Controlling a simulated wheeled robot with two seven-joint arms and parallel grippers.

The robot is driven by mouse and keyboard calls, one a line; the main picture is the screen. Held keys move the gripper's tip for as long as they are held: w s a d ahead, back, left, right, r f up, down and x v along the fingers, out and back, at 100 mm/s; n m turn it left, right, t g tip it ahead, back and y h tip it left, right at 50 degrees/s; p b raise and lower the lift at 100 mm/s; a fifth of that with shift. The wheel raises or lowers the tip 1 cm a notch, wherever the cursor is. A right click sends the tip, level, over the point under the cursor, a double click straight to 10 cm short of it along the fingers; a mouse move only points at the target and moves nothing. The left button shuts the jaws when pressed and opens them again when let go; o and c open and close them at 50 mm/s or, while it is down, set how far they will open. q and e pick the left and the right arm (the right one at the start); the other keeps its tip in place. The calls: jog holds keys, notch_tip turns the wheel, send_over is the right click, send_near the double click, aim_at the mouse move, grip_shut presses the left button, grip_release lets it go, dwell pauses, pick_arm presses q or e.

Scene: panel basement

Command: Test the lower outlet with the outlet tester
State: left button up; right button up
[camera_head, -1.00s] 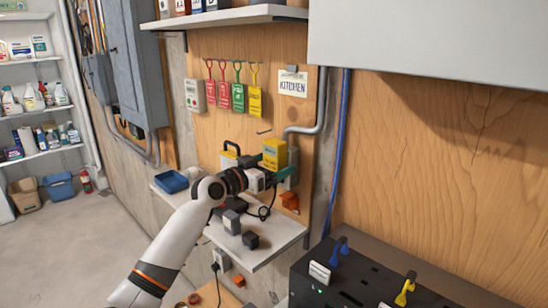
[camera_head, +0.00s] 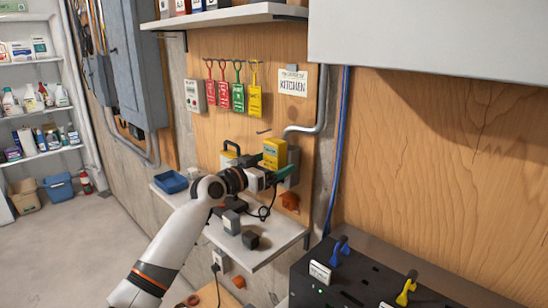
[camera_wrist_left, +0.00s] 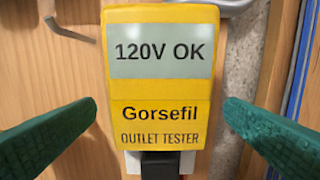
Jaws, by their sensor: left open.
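The outlet tester (camera_head: 274,153) is yellow and stands upright at the wall outlet on the wood panel. In the left wrist view the tester (camera_wrist_left: 158,88) faces me, and its screen reads "120V OK". My left gripper (camera_head: 279,174) is at the tester. In the wrist view its green fingers (camera_wrist_left: 161,106) are open, one on each side, with a gap to the tester. A white part with a black piece (camera_wrist_left: 160,164) shows below the tester. The sockets behind it are hidden, so I cannot tell which one it sits in. My right gripper is out of view.
A small shelf (camera_head: 287,236) below holds a blue tray (camera_head: 171,182), dark blocks and a black cord. A conduit (camera_head: 318,115) runs right of the outlet. Colored tags (camera_head: 238,95) hang above. A black unit (camera_head: 350,275) stands at lower right. Another outlet (camera_head: 222,260) is below the shelf.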

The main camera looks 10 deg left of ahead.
aim_at(270, 166)
pick_arm(q)
jog(key=shift+c, duration=0.2)
jog(key=c, duration=1.7)
jog(key=shift+p+v, duration=0.55)
jog(key=shift+v, duration=2.45)
jog(key=shift+f, duration=0.1)
